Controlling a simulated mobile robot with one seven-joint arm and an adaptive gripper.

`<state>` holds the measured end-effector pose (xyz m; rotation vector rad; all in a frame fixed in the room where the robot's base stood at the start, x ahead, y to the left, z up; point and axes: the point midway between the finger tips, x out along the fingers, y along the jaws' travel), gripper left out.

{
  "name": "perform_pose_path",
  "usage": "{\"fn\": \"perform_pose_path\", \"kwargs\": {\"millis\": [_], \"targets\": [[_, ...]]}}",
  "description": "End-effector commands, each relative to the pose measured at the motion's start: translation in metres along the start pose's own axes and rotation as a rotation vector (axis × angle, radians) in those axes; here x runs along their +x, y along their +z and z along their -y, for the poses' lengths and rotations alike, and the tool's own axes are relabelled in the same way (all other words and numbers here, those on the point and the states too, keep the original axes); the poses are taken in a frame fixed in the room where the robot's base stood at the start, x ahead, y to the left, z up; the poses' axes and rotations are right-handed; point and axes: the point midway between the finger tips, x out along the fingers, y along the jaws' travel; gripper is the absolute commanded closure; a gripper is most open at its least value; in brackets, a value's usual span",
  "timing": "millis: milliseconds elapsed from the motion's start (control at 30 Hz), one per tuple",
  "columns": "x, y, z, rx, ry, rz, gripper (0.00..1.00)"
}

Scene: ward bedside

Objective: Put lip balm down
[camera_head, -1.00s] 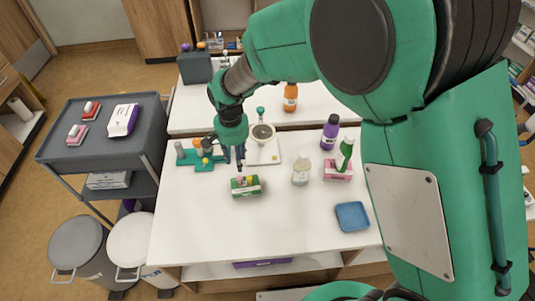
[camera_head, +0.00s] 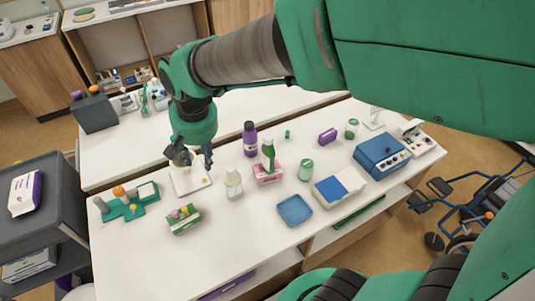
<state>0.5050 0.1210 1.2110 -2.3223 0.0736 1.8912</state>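I cannot pick out the lip balm for certain. A green box (camera_head: 183,221) with small pink and yellowish pieces on top stands in front of the gripper, apart from it. A small green cylinder (camera_head: 288,134) stands alone toward the back of the table.
A clear bottle (camera_head: 233,184), a purple bottle (camera_head: 250,140) and a pink box with a green bottle (camera_head: 268,174) stand right of my gripper. A blue tray (camera_head: 295,210) is at the front. A teal stand (camera_head: 128,204) is at left. The front-left white tabletop is clear.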

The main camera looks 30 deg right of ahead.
Motion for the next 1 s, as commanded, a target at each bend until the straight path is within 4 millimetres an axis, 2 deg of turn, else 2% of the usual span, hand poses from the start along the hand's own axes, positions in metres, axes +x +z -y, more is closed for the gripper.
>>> {"fn": "perform_pose_path", "kwargs": {"millis": [33, 200, 500, 733, 1000], "targets": [[-0.015, 0.006, -0.012, -0.004, -0.004, -0.023, 0.65], [-0.055, 0.030, -0.048, -0.036, -0.009, -0.085, 0.65], [-0.107, 0.086, -0.102, -0.096, 0.003, -0.200, 0.65], [-0.124, 0.123, -0.128, -0.133, 0.023, -0.265, 0.65], [-0.128, 0.137, -0.136, -0.151, 0.033, -0.287, 0.65]]}}
